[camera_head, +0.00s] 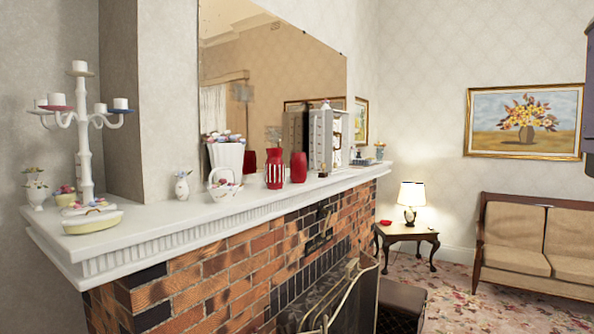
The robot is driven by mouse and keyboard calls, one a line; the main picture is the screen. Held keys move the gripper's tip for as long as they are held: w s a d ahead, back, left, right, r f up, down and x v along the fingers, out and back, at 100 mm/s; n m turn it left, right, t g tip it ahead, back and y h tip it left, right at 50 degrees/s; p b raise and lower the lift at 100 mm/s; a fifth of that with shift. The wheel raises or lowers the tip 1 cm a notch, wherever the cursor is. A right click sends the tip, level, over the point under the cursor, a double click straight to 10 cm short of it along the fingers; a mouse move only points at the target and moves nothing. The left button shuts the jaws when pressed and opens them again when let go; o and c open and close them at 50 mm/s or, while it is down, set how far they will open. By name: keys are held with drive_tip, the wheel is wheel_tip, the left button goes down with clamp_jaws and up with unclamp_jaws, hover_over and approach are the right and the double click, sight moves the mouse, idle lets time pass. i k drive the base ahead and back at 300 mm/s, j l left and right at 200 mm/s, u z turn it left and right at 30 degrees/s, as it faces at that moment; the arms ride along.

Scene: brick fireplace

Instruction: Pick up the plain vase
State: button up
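A plain red vase (298,167) stands upright on the white mantel shelf (160,228) above the brick fireplace. Just to its left stands a red vase with white stripes (275,169), with a narrow gap between the two. A red reflection shows in the mirror behind them. My gripper is not in view, so its state and its distance from the vases cannot be seen.
Left of the vases are a white basket (223,185), a small white vase (182,185) and a tall candelabra (83,130). A grey-white cabinet-like object (323,140) stands to the right. A fire screen (345,300) stands below. A dark part cuts into the right edge.

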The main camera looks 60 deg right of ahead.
sight(298, 162)
drive_tip(key=z, duration=1.15)
drive_tip(key=i+z, duration=0.15)
drive_tip(key=z, duration=0.2)
drive_tip(key=i+z, duration=0.15)
drive_tip(key=z, duration=0.25)
drive_tip(key=i+j+z, duration=0.1)
drive_tip(key=z, duration=0.25)
